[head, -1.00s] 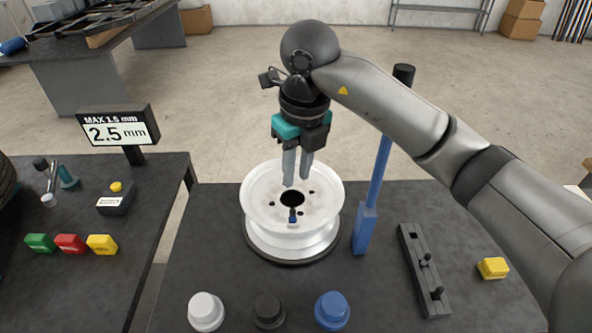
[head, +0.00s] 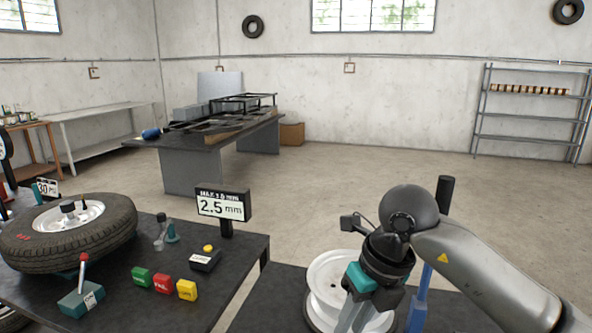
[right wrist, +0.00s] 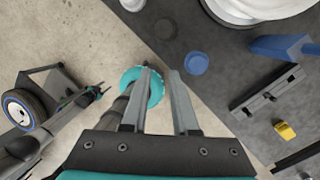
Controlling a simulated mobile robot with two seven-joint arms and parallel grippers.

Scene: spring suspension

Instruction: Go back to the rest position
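My right gripper (head: 357,316) hangs from the right arm, in front of a white wheel rim (head: 325,280) in the head view. Its fingers reach the bottom edge of that view. In the right wrist view the gripper (right wrist: 160,72) shows two grey fingers apart with nothing between them, so it is open and empty. It points down past the table's front edge toward the floor. The rim also shows cut off at the top of the right wrist view (right wrist: 262,8). I cannot make out my left gripper in either view.
A blue post (head: 419,300) stands beside the rim. The right wrist view shows a blue knob (right wrist: 196,63), a black rail (right wrist: 266,90) and a yellow block (right wrist: 284,130). A tire (head: 75,240) and colored buttons (head: 163,284) are on the left table. Open floor lies beyond.

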